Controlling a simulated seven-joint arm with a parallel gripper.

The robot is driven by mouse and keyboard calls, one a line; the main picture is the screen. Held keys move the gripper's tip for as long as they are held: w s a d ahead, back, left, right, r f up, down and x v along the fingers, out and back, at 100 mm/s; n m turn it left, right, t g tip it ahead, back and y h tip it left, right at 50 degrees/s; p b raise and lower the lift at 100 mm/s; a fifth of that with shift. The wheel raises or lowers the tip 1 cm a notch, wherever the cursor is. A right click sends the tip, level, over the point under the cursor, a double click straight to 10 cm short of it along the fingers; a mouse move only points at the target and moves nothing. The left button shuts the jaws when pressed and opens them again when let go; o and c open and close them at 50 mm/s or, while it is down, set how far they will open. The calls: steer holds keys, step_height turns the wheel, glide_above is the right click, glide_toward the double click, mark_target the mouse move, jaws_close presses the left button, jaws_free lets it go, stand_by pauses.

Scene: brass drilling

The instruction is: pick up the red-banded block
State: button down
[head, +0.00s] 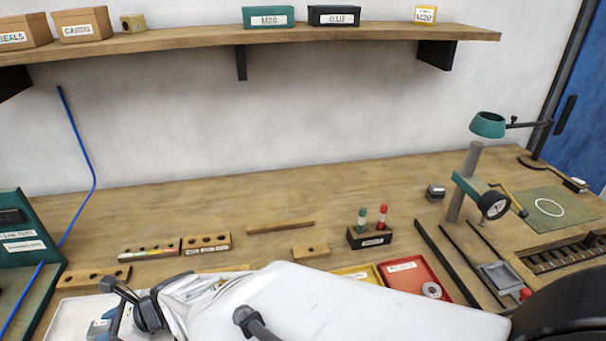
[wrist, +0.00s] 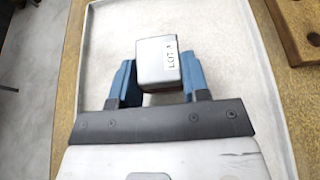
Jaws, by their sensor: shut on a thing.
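A grey metal block (wrist: 158,62) with a white label, which seems to read "LOT A", sits between the blue fingers of my gripper (wrist: 157,70) in the wrist view. The gripper is shut on it, one finger on each side. No red band shows on the faces in view; the underside and the finger-side faces are hidden. In the head view my gripper (head: 108,324) is at the lower left, over the white tray (head: 70,309). Whether the block touches the tray is unclear.
Wooden hole blocks (head: 94,277) stand behind the tray, with another wooden rack (head: 207,243) farther back. A green case (head: 22,240) is at the left. A red tray (head: 412,277) and a dial gauge stand (head: 465,185) are to the right.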

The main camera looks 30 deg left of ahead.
mark_target(109, 328)
step_height(109, 328, up, 3)
steer(key=shift+f, duration=0.15)
steer(key=shift+d+r, duration=0.15)
steer(key=shift+r, duration=0.15)
steer(key=d, duration=0.5)
steer(key=d+r, duration=0.1)
steer(key=d, duration=0.4)
steer(key=s+d, duration=0.1)
steer(key=d, duration=0.4)
steer(key=shift+d+r, duration=0.15)
steer(key=shift+d, duration=0.2)
steer(key=shift+r, duration=0.1)
